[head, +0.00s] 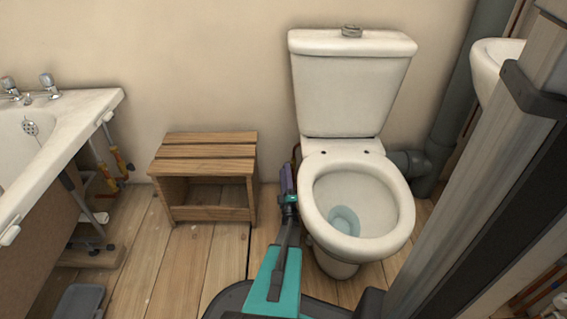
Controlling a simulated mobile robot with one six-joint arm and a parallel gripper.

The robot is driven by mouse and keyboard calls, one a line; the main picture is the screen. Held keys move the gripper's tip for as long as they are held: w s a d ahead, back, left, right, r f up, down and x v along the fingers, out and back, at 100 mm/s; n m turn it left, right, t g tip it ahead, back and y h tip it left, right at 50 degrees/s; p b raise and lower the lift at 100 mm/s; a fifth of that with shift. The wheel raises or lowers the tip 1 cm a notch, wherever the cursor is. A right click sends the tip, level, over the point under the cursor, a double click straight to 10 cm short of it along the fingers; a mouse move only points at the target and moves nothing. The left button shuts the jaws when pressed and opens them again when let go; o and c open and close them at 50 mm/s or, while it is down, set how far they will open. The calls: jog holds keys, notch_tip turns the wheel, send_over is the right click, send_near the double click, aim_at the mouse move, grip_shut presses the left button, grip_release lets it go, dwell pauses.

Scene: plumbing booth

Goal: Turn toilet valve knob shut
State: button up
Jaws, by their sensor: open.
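The white toilet (355,203) stands against the back wall with its cistern (352,90) above and its lid absent or not visible. My gripper (287,172) is low beside the left side of the bowl, close to the wall, pointing away from me. It is open, though its fingers look small and seen from behind. A thin reddish pipe or hose (296,152) shows between the gripper and the toilet. The valve knob cannot be made out; the gripper or the bowl may hide it. I cannot tell whether the gripper touches anything.
A wooden step stool (207,178) stands left of the gripper, with a narrow gap between. A bathtub (70,140) is at the far left, and a grey tray (80,301) lies on the floor. A grey waste pipe (455,100) and a basin (492,70) are at the right.

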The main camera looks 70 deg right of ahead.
jog(key=shift+d, duration=0.1)
dwell(0.4)
jog(key=shift+b+x, duration=1.6)
jog(key=shift+x, duration=2)
jog(key=shift+r, duration=0.1)
jog(key=shift+c, duration=0.6)
jog(key=c, duration=1)
jog(key=shift+o, duration=0.2)
